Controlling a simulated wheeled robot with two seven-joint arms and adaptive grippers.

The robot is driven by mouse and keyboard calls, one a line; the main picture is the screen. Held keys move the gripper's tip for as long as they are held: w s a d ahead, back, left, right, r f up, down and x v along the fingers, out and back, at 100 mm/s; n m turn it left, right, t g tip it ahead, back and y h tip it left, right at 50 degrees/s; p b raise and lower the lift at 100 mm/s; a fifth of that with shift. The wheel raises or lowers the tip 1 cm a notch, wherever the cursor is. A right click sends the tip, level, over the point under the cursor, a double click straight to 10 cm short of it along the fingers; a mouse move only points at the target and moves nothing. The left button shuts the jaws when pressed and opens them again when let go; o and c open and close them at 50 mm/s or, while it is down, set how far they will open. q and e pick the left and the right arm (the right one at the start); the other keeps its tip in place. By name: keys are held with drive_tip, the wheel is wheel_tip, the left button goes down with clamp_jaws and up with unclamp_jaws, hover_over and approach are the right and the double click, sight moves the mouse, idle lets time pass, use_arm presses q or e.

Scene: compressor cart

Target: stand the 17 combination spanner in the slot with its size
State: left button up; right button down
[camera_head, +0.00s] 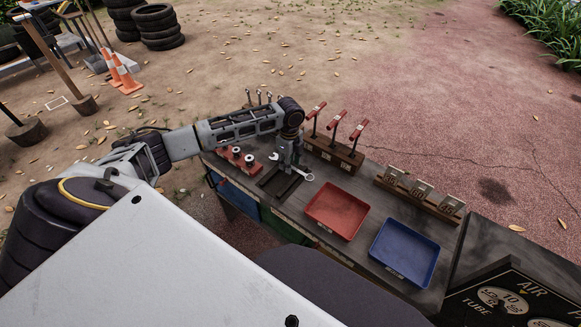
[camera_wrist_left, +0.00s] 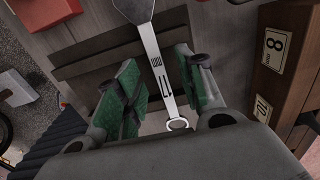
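The 17 combination spanner is a flat silver spanner marked 17 in the left wrist view (camera_wrist_left: 160,72). In the head view its open jaw (camera_head: 274,157) and its ring end (camera_head: 308,177) show on either side of my left gripper, over a dark shallow tray (camera_head: 268,187). My left gripper (camera_head: 289,168) points down at the spanner. In the left wrist view its green-padded fingers (camera_wrist_left: 163,90) stand apart, one each side of the shank, with gaps visible. Several upright spanners (camera_head: 259,97) show behind my arm; their slots are hidden. My right gripper is not in view.
A wooden rack (camera_head: 345,158) holds red T-handled tools (camera_head: 337,118). Wooden block labels 8 (camera_wrist_left: 276,45) and 10 (camera_wrist_left: 262,108) show. A red tray (camera_head: 337,235), a blue tray (camera_head: 432,243) and a rack of cards (camera_head: 440,212) lie to the right. Red parts (camera_head: 237,155) stand left.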

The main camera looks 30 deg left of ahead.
use_arm(q)
clamp_jaws()
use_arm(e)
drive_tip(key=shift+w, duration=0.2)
use_arm(q)
drive_tip(key=shift+r, duration=0.1)
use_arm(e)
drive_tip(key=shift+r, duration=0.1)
